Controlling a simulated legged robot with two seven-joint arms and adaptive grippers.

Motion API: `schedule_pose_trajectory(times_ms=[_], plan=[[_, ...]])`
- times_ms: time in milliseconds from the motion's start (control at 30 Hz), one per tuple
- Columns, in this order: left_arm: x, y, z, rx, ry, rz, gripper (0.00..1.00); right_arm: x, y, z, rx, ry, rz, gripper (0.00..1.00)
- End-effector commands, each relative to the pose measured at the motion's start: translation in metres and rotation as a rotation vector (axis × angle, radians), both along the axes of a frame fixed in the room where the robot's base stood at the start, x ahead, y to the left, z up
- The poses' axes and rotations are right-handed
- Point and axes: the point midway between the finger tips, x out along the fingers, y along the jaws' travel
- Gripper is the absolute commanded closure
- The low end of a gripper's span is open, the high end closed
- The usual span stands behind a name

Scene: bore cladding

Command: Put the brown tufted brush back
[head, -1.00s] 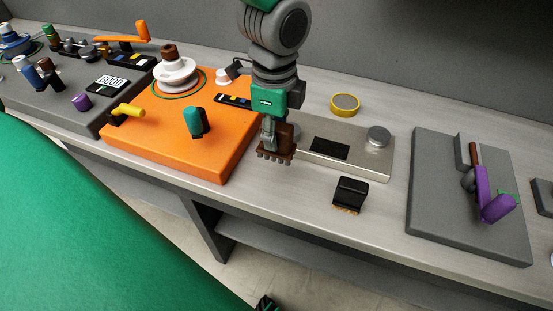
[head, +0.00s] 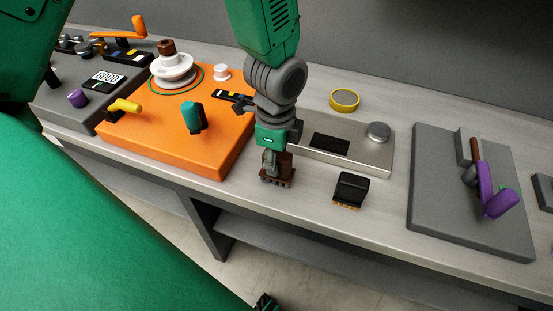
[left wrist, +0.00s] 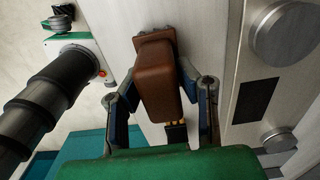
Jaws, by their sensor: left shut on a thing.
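The brown tufted brush (head: 285,170) is in my left gripper (head: 271,163), its dark tufts pointing down at the bench. In the left wrist view the brown brush (left wrist: 160,85) sits between the two blue-grey fingers of the left gripper (left wrist: 160,95), which are shut on its sides. It is over the bench between the orange board and the black brush, in front of the silver plate. Whether its tufts touch the bench I cannot tell.
A black brush (head: 351,187) with golden tufts stands right of the held brush. The silver plate (head: 360,154) with a knob and a yellow-rimmed tin (head: 344,100) are behind. An orange board (head: 190,155) is left, a grey board (head: 440,200) right.

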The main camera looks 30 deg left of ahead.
Motion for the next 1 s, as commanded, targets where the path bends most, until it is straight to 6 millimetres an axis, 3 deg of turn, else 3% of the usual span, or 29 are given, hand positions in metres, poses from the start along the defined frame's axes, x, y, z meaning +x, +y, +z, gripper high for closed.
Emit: schedule_pose_trajectory(times_ms=[467,500,567,1000], plan=[[-0.0004,0.0001,-0.0083,0.001,0.0,-0.001,1.0,0.0001,-0.0001,0.0007,0.0,0.0,0.0,0.6],[-0.0004,0.0001,-0.009,0.0,0.0,-0.001,0.69,0.0001,-0.0001,0.0006,0.0,0.0,0.0,0.6],[-0.0004,0.0001,-0.0085,0.0,0.0,-0.001,0.52,0.0001,0.0,0.0008,0.0,0.0,0.0,0.6],[0.0001,0.0001,-0.0096,0.0,-0.002,0.0,0.52,0.0001,-0.0001,-0.0071,0.0,0.0,0.0,0.6]])
